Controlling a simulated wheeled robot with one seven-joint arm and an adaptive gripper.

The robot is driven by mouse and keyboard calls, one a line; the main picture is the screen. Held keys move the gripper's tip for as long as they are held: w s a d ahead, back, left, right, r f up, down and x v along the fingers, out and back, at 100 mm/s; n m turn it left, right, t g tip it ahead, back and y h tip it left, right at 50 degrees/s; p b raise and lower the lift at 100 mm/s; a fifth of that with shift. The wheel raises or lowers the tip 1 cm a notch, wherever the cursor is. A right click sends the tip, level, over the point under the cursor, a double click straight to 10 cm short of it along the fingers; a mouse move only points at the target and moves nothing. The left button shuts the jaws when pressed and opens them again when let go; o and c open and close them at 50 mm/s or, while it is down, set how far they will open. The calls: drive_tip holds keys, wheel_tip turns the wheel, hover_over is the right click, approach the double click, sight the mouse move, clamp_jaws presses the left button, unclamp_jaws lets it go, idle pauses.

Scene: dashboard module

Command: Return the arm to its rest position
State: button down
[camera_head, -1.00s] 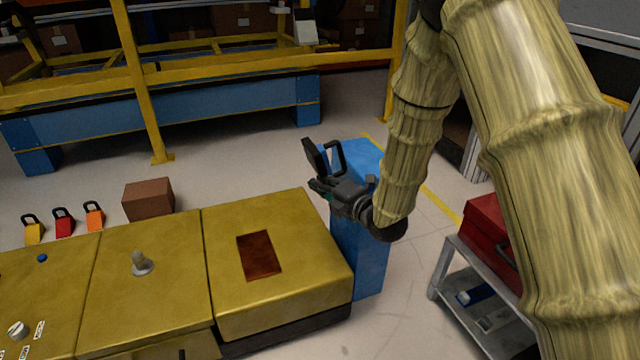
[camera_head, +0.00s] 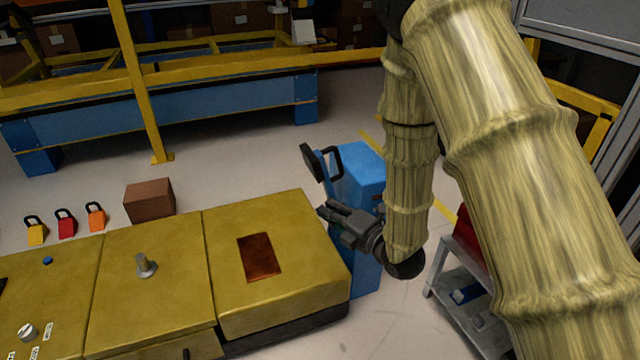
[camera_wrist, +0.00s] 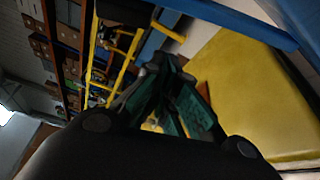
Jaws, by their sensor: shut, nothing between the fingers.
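My gripper (camera_head: 328,212) is shut and empty at the end of my arm. In the head view it is just right of the yellow dashboard module (camera_head: 302,289), in front of the blue block-like post (camera_head: 362,180). My arm, in a wood-like pattern, comes down from the top right. In the wrist view the dark green fingers (camera_wrist: 172,112) are close together, with the yellow module (camera_wrist: 262,95) to their right. I cannot tell the exact gap between the gripper and the module.
The module has a lever (camera_head: 146,266) and a brown-red panel (camera_head: 260,257). Padlocks (camera_head: 66,223) and a brown box (camera_head: 149,200) stand behind it. A grey cart (camera_head: 452,290) is right, partly hidden by my arm. A yellow railing (camera_head: 150,90) runs behind. Floor between is clear.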

drive_tip(key=s+d+f+m+g+h+p, duration=0.25)
drive_tip(key=s+d+f+m+h, duration=0.2)
drive_tip(key=s+f+m, duration=0.5)
drive_tip(key=s+d+f+m+g+h+p, duration=0.1)
drive_tip(key=s+d+f+m+g+h, duration=0.4)
drive_tip(key=f, duration=0.8)
drive_tip(key=s+d+f+m+g+p, duration=0.1)
drive_tip(key=s+d+f+m+g, duration=0.15)
drive_tip(key=s+m, duration=0.45)
drive_tip(key=s+d+f+m+g, duration=0.2)
drive_tip(key=s+f, duration=0.1)
drive_tip(key=s, duration=0.8)
drive_tip(key=s+d+f+m+g+p, duration=0.1)
drive_tip(key=s+d+f+m+g, duration=0.15)
drive_tip(key=s+m, duration=0.45)
wheel_tip(320, 180, up, 38)
drive_tip(key=s+n+p, duration=0.1)
drive_tip(key=n+p, duration=0.1)
drive_tip(key=p, duration=3.5)
drive_tip(key=shift+s+a+f+t+h+p, duration=0.15)
drive_tip(key=shift+s+a+t+h+p, duration=0.1)
drive_tip(key=shift+s+t+h+p, duration=0.15)
